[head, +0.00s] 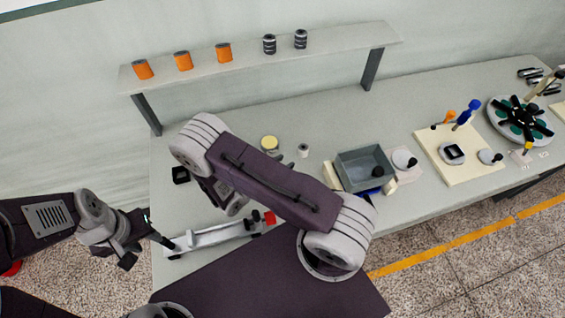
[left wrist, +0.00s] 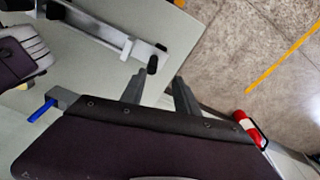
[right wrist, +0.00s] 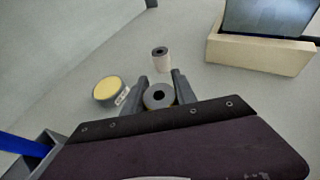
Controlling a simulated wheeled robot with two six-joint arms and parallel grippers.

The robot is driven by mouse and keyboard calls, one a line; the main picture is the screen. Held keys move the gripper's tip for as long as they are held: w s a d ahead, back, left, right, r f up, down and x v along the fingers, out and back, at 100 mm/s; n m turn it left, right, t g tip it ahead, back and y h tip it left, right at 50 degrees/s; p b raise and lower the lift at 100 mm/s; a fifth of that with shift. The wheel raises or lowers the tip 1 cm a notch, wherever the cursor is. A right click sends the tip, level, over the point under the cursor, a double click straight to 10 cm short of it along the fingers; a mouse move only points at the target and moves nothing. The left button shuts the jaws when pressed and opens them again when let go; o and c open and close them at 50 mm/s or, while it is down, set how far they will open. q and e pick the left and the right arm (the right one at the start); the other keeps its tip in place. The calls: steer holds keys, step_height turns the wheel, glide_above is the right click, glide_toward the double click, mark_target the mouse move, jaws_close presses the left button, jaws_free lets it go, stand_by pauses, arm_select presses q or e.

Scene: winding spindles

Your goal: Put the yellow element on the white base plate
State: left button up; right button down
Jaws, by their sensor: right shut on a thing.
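A round grey piece with a yellow top (head: 269,143) stands on the table; it also shows in the right wrist view (right wrist: 107,90), left of my right gripper. A small yellow-topped piece (head: 527,148) is at the far right. A cream-white plate (head: 476,174) lies right of centre and carries a dark square part and coloured pegs. My right gripper (right wrist: 158,92) is shut on a grey ring-shaped piece (right wrist: 158,97); my own arm mostly hides it in the head view. My left gripper (head: 146,250) is open and empty by the left end of a pale bracket (head: 215,235).
A white spool (head: 303,150) stands just beyond my right gripper. A grey bin (head: 365,168) stands right of centre, beside a small plate with a white disc (head: 403,159). A round black-and-green turntable (head: 520,120) is far right. A shelf (head: 300,45) holds orange and dark spools.

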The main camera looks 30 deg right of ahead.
steer(key=shift+f, duration=0.2)
steer(key=c, duration=1)
jaws_free()
steer(key=shift+r, duration=0.15)
steer(key=shift+a+r, duration=0.15)
steer(key=b+v, duration=0.2)
steer(key=v, duration=0.9)
steer(key=shift+s+a, duration=0.2)
steer(key=shift+a, duration=0.15)
steer(key=shift+d, duration=0.1)
